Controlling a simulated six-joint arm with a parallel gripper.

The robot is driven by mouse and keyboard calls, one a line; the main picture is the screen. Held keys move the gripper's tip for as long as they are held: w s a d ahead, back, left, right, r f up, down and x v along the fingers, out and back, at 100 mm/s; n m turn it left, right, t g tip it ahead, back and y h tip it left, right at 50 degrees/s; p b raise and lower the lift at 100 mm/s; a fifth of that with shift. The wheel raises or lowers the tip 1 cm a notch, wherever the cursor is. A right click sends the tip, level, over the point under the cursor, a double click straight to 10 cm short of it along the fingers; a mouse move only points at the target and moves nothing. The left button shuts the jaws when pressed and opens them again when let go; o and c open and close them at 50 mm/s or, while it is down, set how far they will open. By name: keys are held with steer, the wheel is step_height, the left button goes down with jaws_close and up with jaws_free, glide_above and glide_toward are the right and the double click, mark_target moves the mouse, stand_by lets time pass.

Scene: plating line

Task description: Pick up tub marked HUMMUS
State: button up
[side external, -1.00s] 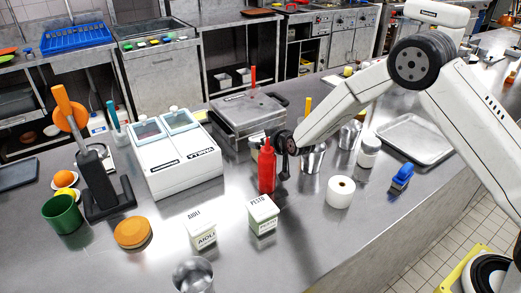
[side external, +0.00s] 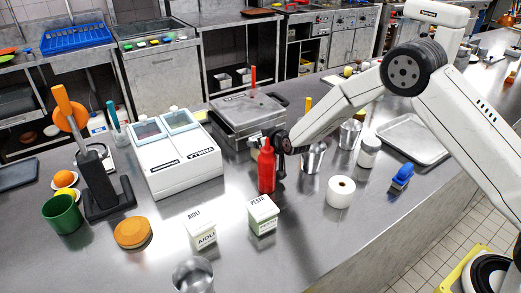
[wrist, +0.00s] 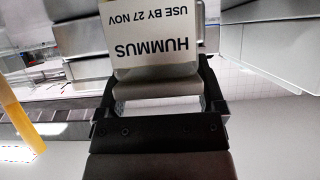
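The tub marked HUMMUS (wrist: 150,42) fills the upper middle of the wrist view, its white label upside down with a use-by date of 27 NOV. My gripper (wrist: 158,92) is open, its dark fingers wide apart at the near side of the tub; the gap to the tub's sides is too small to judge. In the side view my gripper (side external: 282,160) is low over the counter, just right of and partly behind a red bottle (side external: 267,170). I cannot make out the HUMMUS tub there; the bottle and gripper block that spot.
Tubs marked PESTO (side external: 262,215) and AIOLI (side external: 202,231) stand in front of the bottle. A grill press (side external: 245,117) is behind my gripper, and a white roll (side external: 340,192) and steel cups (side external: 312,158) are to its right.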

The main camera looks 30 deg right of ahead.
steer(key=c, duration=0.3)
steer(key=shift+c, duration=0.2)
steer(key=shift+r, duration=0.1)
steer(key=shift+r, duration=0.7)
steer(key=r+v, duration=0.1)
steer(key=v, duration=0.8)
steer(key=w+d+r+v, duration=0.1)
steer(key=r+v, duration=0.1)
steer(key=v, duration=0.6)
steer(key=shift+d+r, duration=0.1)
steer(key=shift+r, duration=0.05)
